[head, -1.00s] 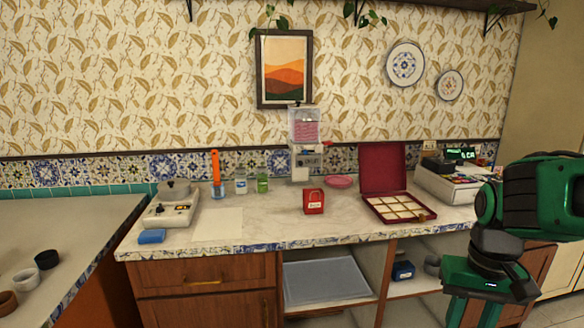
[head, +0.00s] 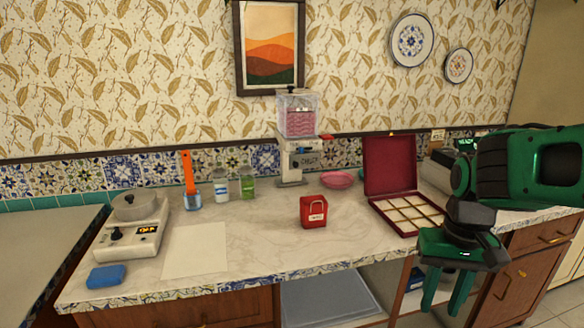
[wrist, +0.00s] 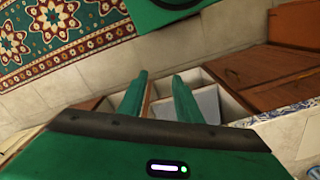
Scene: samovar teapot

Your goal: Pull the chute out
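A white dispenser (head: 291,160) stands at the back of the counter, with a clear hopper (head: 297,115) of pink contents on top. A small red part (head: 326,138) sticks out at its right side. I cannot make out for sure which part is the chute. My gripper (head: 446,298) hangs at the right, in front of the counter edge, well away from the dispenser. Its two green fingers point down, apart, with nothing between them. The wrist view shows the same open fingers (wrist: 159,78) over the floor and the open shelves.
A red tin (head: 313,212) stands before the dispenser. An open red box (head: 408,212) lies to the right, a pink dish (head: 339,180) behind. A scale (head: 131,228), jars (head: 221,187) and a blue block (head: 106,276) are at left. The counter's front middle is clear.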

